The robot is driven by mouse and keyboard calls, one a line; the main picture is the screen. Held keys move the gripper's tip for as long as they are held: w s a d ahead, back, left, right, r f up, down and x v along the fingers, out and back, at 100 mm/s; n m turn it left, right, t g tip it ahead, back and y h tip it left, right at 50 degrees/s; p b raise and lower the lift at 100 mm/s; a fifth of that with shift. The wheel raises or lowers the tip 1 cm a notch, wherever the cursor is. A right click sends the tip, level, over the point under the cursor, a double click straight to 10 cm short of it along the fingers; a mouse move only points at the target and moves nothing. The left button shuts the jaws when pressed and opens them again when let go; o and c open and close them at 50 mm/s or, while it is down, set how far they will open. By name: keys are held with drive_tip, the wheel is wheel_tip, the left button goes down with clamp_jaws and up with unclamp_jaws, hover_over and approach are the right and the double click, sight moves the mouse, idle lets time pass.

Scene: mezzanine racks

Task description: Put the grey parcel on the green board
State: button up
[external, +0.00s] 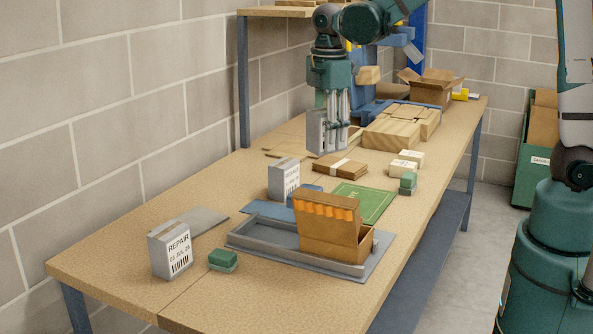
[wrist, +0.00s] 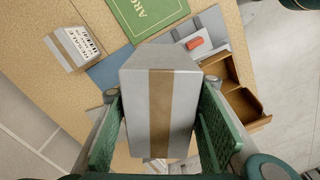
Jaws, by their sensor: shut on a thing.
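My gripper (external: 338,137) is shut on a grey parcel (external: 318,131) with a brown tape strip. In the wrist view the parcel (wrist: 158,85) sits between the two green finger pads and seems held above the table. The green board (external: 368,202) lies flat on the table, nearer the camera than my gripper and to its right. In the wrist view the board (wrist: 142,14) shows at the top, beyond the parcel, with white letters partly cut off. The parcel is apart from the board.
Two labelled grey boxes stand on the table, one marked REPAIR (external: 171,254) and one beside the board (external: 284,178). A grey tray (external: 262,240) holds an open brown box (external: 330,236).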

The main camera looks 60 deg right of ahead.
drive_tip(key=s+d+m, duration=0.3)
drive_tip(key=d, duration=1.4)
wheel_tip(320, 180, down, 11)
drive_tip(key=shift+a, duration=0.25)
drive_tip(key=shift+w+f, duration=0.1)
drive_tip(key=shift+f, duration=2.85)
drive_tip(key=shift+f, duration=0.15)
drive_tip(key=shift+f, duration=1.9)
drive_tip(key=shift+f, duration=0.2)
